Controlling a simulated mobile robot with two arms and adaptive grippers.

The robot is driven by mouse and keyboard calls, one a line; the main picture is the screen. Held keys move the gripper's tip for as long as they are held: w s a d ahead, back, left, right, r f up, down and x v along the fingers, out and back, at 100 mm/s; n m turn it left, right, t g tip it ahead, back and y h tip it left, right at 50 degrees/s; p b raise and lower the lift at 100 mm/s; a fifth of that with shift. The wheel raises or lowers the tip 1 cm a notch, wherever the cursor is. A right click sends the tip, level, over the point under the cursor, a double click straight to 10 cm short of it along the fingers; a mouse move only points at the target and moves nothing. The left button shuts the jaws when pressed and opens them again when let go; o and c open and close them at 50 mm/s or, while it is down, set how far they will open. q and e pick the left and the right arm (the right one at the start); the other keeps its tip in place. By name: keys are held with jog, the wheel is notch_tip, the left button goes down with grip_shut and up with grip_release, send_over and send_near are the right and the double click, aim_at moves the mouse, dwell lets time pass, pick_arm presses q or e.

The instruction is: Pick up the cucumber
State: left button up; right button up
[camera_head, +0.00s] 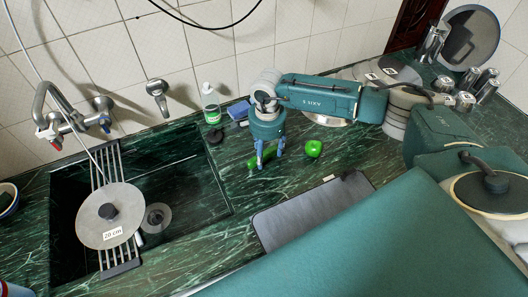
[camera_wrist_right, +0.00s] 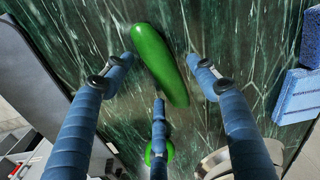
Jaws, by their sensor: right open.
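The green cucumber (camera_wrist_right: 160,62) lies on the dark green marble counter between the spread blue fingers of my right gripper (camera_wrist_right: 160,85) in the wrist view. No finger clearly touches it. In the head view the cucumber (camera_head: 252,161) shows partly, behind and beside the fingers. My right gripper (camera_head: 268,157) points down over it, open and empty. My left gripper is not in view.
A green apple (camera_head: 314,149) sits just right of the gripper. A grey cutting board (camera_head: 310,207) lies in front. A sink (camera_head: 185,195) with a lid on a rack (camera_head: 107,218) is at left. A bottle (camera_head: 210,104) and blue sponge (camera_head: 238,109) stand behind.

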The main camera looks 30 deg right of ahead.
jog(key=shift+f, duration=0.85)
jog(key=shift+c, duration=0.7)
jog(key=c, duration=1.2)
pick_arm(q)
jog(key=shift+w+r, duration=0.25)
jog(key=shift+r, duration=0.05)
pick_arm(e)
jog(key=shift+o, duration=0.2)
jog(key=shift+r, duration=0.1)
